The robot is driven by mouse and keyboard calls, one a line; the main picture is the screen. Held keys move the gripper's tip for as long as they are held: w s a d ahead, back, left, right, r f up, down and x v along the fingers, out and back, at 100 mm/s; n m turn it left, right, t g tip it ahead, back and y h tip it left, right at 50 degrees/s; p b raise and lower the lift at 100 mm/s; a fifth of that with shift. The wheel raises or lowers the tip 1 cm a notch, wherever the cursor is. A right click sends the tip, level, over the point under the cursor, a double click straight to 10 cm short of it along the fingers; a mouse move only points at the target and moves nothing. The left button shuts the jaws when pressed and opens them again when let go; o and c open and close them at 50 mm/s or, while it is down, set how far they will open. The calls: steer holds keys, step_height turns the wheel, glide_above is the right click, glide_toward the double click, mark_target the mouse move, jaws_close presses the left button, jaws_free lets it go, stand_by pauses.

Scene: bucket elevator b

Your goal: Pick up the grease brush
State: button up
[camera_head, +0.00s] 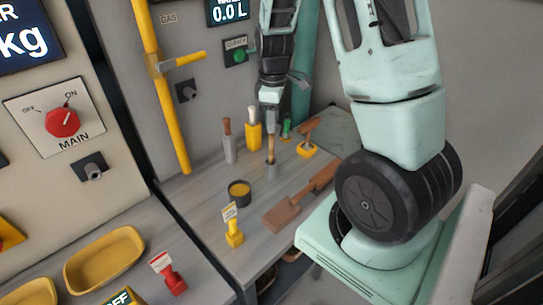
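Several upright tools with handles stand on the grey wooden counter (196,188). I cannot tell for sure which one is the grease brush. One tool with a tan wooden handle and grey lower part (271,165) stands directly below my gripper (270,126). My gripper points down, with its fingertips close to the top of that handle. The fingers are small here, and I cannot tell whether they touch it or how far apart they are. A dark round pot (239,193) with yellow content, possibly grease, stands nearer, to the left.
A brown-handled tool (229,142), a yellow tool (253,135), a green tool (286,128) and an orange-yellow tool (306,145) stand close around. A wooden paddle (288,212) lies at right, a yellow tag stand (234,234) in front. A yellow pipe (168,100) rises behind left.

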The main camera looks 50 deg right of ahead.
mark_target(271, 144)
step_height(271, 144, down, 3)
steer(key=shift+f, duration=0.1)
steer(key=shift+a+f+p, duration=0.2)
steer(key=shift+f+p, duration=0.45)
steer(key=shift+f, duration=0.75)
steer(key=shift+a+f+p, duration=0.2)
steer(key=shift+f+p, duration=0.4)
steer(key=shift+f, duration=0.75)
jaws_close()
